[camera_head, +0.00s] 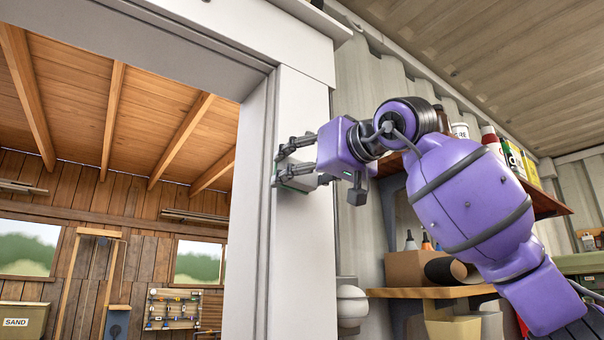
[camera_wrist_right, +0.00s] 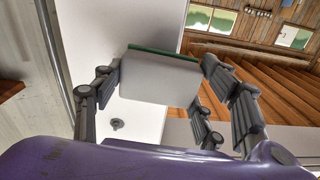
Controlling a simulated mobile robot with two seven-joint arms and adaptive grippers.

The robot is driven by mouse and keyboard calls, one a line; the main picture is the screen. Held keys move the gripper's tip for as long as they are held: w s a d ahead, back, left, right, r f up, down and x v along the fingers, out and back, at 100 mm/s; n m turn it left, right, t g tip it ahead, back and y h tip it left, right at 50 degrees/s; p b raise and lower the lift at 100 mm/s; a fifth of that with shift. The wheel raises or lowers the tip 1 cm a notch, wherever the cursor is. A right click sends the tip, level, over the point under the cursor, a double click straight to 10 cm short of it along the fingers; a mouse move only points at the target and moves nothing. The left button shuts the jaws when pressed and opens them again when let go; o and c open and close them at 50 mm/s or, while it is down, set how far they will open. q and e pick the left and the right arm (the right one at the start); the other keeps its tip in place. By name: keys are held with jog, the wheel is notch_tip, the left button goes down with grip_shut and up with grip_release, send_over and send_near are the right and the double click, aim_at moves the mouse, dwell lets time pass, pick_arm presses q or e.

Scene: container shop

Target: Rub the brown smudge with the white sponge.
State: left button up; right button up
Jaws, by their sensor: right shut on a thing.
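The white sponge (camera_wrist_right: 158,80) is a pale block with a green layer on its far side. My right gripper (camera_head: 281,168) is shut on it, with fingers on both sides in the right wrist view (camera_wrist_right: 160,68). In the head view the sponge (camera_head: 303,180) is at the face of the white door frame (camera_head: 304,110), green side toward it. It looks very close to or touching the frame; I cannot tell which. I make out no brown smudge in either view; the sponge and gripper cover part of the frame. My left gripper is not in view.
A doorway left of the frame opens on a wooden room with a sand bin (camera_head: 22,318). Right of the frame are a corrugated wall (camera_head: 358,220) and shelves with cans (camera_head: 490,140) and boxes, behind my right arm. A small dark round spot (camera_wrist_right: 117,124) is on the white surface.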

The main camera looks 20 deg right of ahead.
aim_at(317, 177)
jog(key=shift+x, duration=1)
jog(key=shift+w+d, duration=0.25)
jog(key=shift+d, duration=0.65)
jog(key=shift+w+d, duration=0.25)
jog(key=shift+d, duration=0.65)
jog(key=shift+s+a, duration=0.25)
jog(key=shift+a, duration=0.7)
jog(key=shift+s+a, duration=0.25)
jog(key=shift+a, duration=0.7)
jog(key=shift+d, duration=0.1)
jog(key=shift+s+d, duration=0.15)
jog(key=shift+s, duration=0.25)
jog(key=shift+v, duration=2.6)
